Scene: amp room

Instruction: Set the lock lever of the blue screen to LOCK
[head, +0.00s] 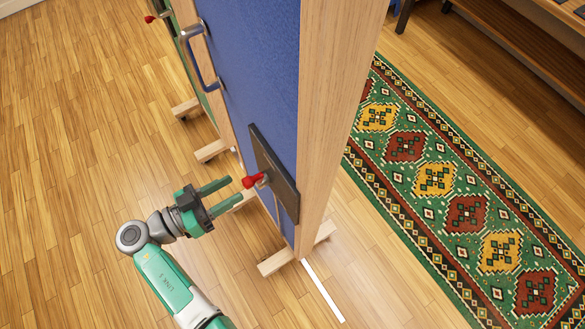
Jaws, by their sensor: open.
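The blue screen (262,62) stands upright in a pale wooden frame, seen from above and nearly edge-on. A dark plate (277,177) is fixed low on its face. The lock lever (252,181), with a red grip, sticks out from this plate to the left. Any LOCK marking is too small or hidden to read, so I cannot tell the lever's setting. My gripper (227,193) is open and empty, with green fingers pointing right toward the lever. The fingertips are just left of the red grip and appear apart from it.
A metal handle (195,52) juts from the blue screen higher up. A green screen (190,60) with another red lever (150,19) stands behind. Wooden feet (275,263) stick out at floor level. A white strip (323,290) lies on the floor. The wooden floor at left is clear.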

